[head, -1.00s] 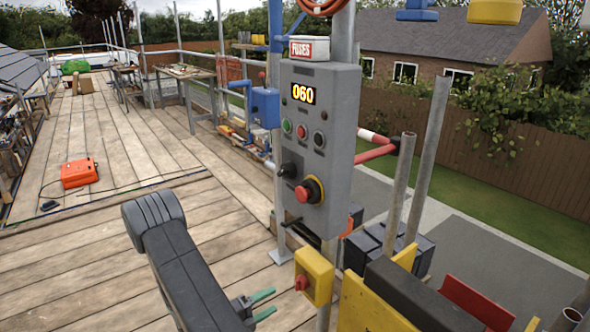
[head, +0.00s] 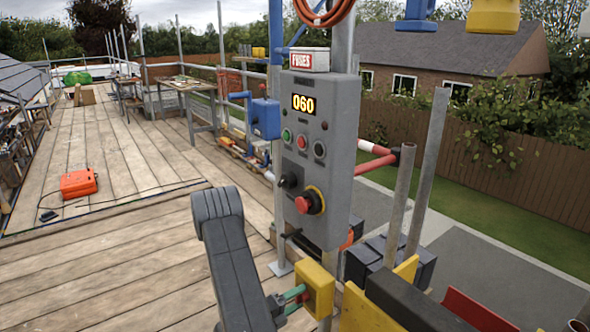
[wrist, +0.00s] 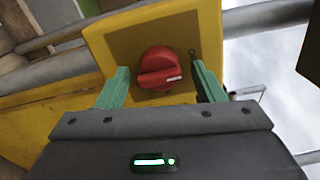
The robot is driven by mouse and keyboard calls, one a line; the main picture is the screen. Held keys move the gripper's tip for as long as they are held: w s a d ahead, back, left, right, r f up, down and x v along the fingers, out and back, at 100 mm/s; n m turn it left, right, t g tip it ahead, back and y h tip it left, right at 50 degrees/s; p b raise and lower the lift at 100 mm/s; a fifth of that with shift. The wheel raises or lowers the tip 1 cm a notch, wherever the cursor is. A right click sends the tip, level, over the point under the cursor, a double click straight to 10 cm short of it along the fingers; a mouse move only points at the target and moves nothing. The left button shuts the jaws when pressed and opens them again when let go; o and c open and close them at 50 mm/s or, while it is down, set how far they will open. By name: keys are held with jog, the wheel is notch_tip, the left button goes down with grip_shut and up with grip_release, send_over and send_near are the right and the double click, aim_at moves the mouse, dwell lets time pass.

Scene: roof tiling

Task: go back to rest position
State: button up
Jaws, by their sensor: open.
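My gripper (head: 303,295) is open, with its green fingers at the face of a small yellow box (head: 320,291). In the wrist view the fingers stand on either side of a red rotary knob (wrist: 160,68) on the yellow box (wrist: 98,38). Nothing is visibly held between them, and I cannot tell whether either finger touches the knob.
The panel carries a red mushroom button (head: 308,201) and a black switch (head: 289,181). A FUSES box (head: 309,60) sits on top. Scaffold poles (head: 427,170) and a yellow board (head: 370,313) stand close on the right.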

jog(key=m+b, duration=0.1)
jog(key=m, duration=0.1)
jog(key=m+b, duration=0.3)
jog(key=m, duration=0.1)
jog(key=shift+f, duration=0.3)
jog(key=m+b, duration=0.3)
jog(key=shift+m, duration=0.3)
jog(key=shift+r+m+b, duration=0.15)
jog(key=shift+m+b, duration=0.4)
jog(key=shift+m, duration=0.15)
jog(key=shift+d+r, duration=0.1)
